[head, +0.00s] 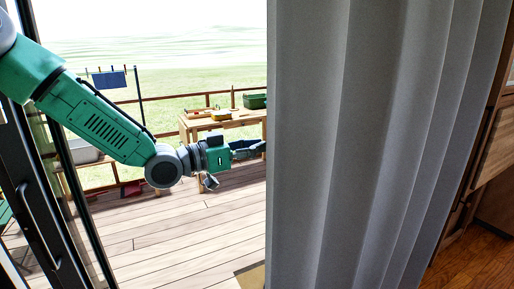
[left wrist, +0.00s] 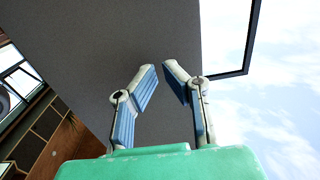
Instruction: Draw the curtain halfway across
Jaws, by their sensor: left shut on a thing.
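The grey curtain (head: 375,150) hangs in tall folds over the right half of the head view. Its left edge is near the middle of the picture, and the doorway left of it is uncovered. My left gripper (head: 263,147) reaches in from the left to this edge, at about mid-height of the view, and is shut on the curtain. The curtain hides the fingertips there. In the left wrist view the two blue-padded fingers (left wrist: 163,76) angle towards each other before the grey curtain (left wrist: 90,60), near its edge. My right gripper is in neither view.
A dark-framed glass door (head: 55,190) stands at the left, close to my left arm. Beyond the opening lie a plank deck (head: 180,235), a wooden table (head: 222,122) with trays on it, and a railing. Wooden cabinets (head: 495,145) stand at the far right.

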